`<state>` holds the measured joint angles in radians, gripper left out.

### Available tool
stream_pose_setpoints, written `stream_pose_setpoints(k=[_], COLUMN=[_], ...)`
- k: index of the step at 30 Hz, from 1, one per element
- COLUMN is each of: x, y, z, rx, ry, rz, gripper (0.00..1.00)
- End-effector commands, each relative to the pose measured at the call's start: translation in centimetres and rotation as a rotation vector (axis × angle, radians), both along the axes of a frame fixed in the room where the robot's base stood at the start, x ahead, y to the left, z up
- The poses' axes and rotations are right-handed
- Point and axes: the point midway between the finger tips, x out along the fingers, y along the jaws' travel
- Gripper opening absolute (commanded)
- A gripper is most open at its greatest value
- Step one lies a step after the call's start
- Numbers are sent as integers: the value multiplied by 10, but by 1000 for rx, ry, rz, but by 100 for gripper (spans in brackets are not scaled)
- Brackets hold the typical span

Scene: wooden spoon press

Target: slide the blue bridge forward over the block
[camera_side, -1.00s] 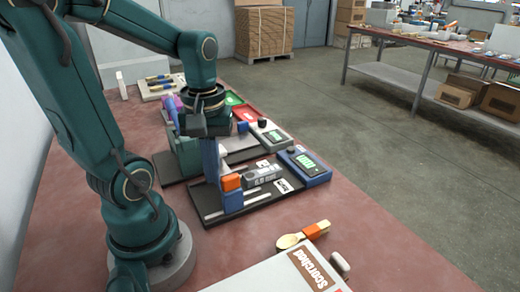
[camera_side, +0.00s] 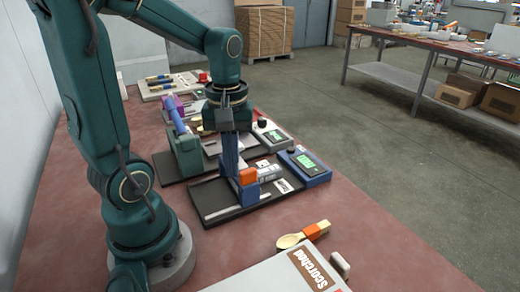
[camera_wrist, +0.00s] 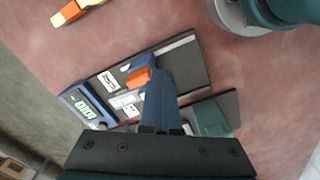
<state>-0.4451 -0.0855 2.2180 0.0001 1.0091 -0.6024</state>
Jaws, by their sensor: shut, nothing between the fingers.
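The blue bridge (camera_side: 230,155) is a tall blue upright on a rail base, with an orange piece (camera_side: 247,176) at its front. In the wrist view the bridge (camera_wrist: 160,95) runs up to my gripper. My shut gripper (camera_side: 226,127) is at the top of the upright, close against it or touching; exact contact is hidden. In the wrist view my gripper (camera_wrist: 160,131) shows as a dark body. The grey metal block (camera_side: 268,172) lies just right of the orange piece, its left end partly hidden by the bridge. It also shows in the wrist view (camera_wrist: 125,100).
A blue meter box (camera_side: 305,167) with a green display stands at the base plate's right end. A green press (camera_side: 185,155) stands behind on a similar plate.

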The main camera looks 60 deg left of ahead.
Motion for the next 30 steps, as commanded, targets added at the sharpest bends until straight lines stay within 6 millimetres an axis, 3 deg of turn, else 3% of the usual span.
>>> stream_pose_setpoints(k=[18, 30], x=[23, 12], y=[0, 0], z=[0, 0], rx=[0, 0], ry=[-1, 0], rz=[-1, 1], gripper=[0, 0])
